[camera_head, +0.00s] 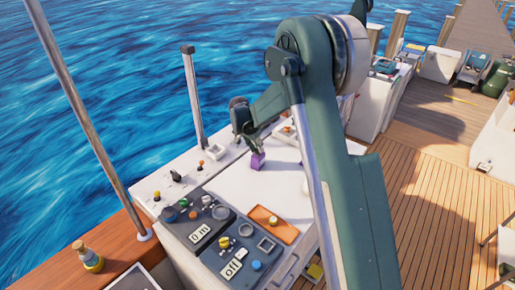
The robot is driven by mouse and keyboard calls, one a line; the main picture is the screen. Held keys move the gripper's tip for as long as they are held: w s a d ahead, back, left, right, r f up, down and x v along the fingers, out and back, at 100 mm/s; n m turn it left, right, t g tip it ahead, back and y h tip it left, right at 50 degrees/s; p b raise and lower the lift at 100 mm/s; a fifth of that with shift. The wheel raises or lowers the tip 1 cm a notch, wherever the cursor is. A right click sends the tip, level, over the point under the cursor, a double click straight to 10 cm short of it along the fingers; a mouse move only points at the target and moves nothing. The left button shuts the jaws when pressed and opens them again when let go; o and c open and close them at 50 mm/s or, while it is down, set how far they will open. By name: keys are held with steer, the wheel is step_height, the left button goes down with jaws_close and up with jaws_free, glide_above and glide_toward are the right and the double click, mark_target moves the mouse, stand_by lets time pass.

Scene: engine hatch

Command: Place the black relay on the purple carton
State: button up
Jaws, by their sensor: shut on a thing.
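The small purple carton (258,161) stands on the white top of the console, near the middle of the picture. My gripper (251,142) points down directly above the carton, very close to its top. It is shut on a small dark thing, which looks like the black relay. The relay is hard to tell apart from the dark fingers at this size. I cannot tell whether it touches the carton.
Control panels (215,238) with knobs and on/off labels stand at the near end. An orange tray (274,224) with a round knob is close by. Small items line the left ledge (178,178). A post (193,95) rises behind. The white top right of the carton is clear.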

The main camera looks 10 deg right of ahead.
steer(key=shift+f, duration=0.15)
steer(key=o, duration=0.9)
steer(key=shift+c, duration=0.2)
steer(key=v, duration=1.2)
steer(key=shift+r, duration=0.2)
